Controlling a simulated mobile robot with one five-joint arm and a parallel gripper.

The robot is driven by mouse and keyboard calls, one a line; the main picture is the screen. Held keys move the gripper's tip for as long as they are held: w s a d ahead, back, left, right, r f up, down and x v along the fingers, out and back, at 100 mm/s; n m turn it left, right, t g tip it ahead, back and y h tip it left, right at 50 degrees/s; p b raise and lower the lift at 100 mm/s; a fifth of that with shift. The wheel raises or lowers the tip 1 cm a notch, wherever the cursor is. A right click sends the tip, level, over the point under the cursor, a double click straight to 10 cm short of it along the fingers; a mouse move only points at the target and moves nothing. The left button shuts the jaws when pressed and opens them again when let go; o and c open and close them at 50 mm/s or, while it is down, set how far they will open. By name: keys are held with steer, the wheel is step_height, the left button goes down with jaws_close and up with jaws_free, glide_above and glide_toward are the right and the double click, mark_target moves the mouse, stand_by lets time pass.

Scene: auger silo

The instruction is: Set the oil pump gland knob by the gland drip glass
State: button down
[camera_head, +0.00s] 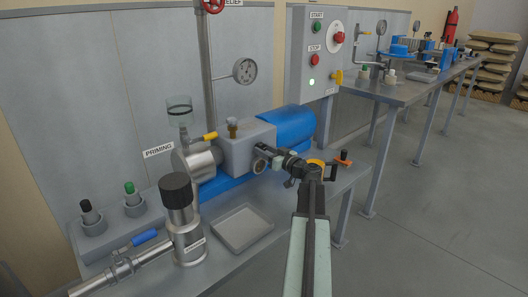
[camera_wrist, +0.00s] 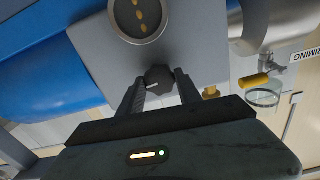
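The gland knob (camera_wrist: 158,77) is small, dark and faceted with a pale pointer line, on the grey pump housing (camera_head: 247,146). My gripper (camera_wrist: 159,80) has one finger on each side of it. I cannot tell whether the fingers press on the knob or stand just clear. The round gland drip glass (camera_wrist: 140,16) lies above the knob in the wrist view, with amber drops on a dark face.
A blue motor (camera_head: 290,125) adjoins the housing. A metal tray (camera_head: 242,230) and a black-capped strainer (camera_head: 176,192) stand in front. The floor at right is clear.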

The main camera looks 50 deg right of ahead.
steer(key=m, duration=0.5)
steer(key=c, duration=0.8)
jaws_free()
steer(key=s, duration=0.7)
steer(key=shift+s+a, duration=0.3)
steer(key=shift+s, duration=0.05)
